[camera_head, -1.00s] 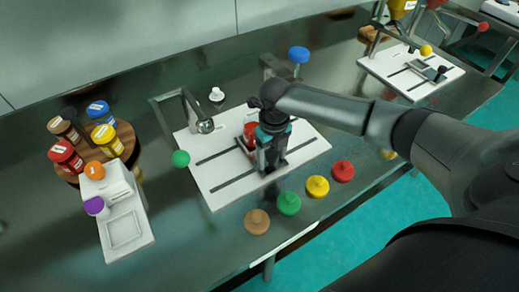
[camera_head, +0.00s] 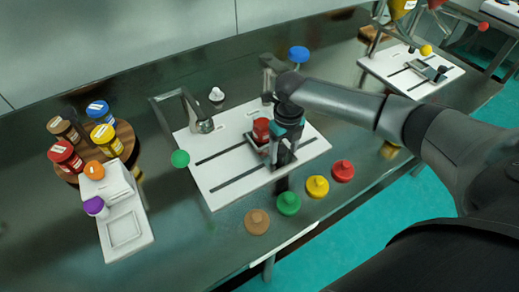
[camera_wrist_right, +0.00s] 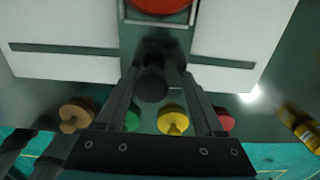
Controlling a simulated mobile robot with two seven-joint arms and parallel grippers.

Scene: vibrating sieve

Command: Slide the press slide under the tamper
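The press slide (camera_head: 283,158), a small dark carriage, sits on the white slotted board (camera_head: 225,185) with a red round piece (camera_head: 261,129) on it. Its dark knob (camera_wrist_right: 152,86) shows in the right wrist view. My right gripper (camera_head: 286,142) is over the slide, its fingers either side of the knob. They look open, with the knob closer to the left finger; contact is unclear. A dark upright with a blue ball (camera_head: 298,54) stands behind the board, perhaps the tamper's; my arm partly hides it.
Brown (camera_head: 257,221), green (camera_head: 288,203), yellow (camera_head: 317,186) and red (camera_head: 343,171) knobbed pieces line the board's front. A bent metal arm (camera_head: 197,115) with a green ball stands at its left. A jar rack (camera_head: 126,140) and white tray (camera_head: 124,232) are farther left.

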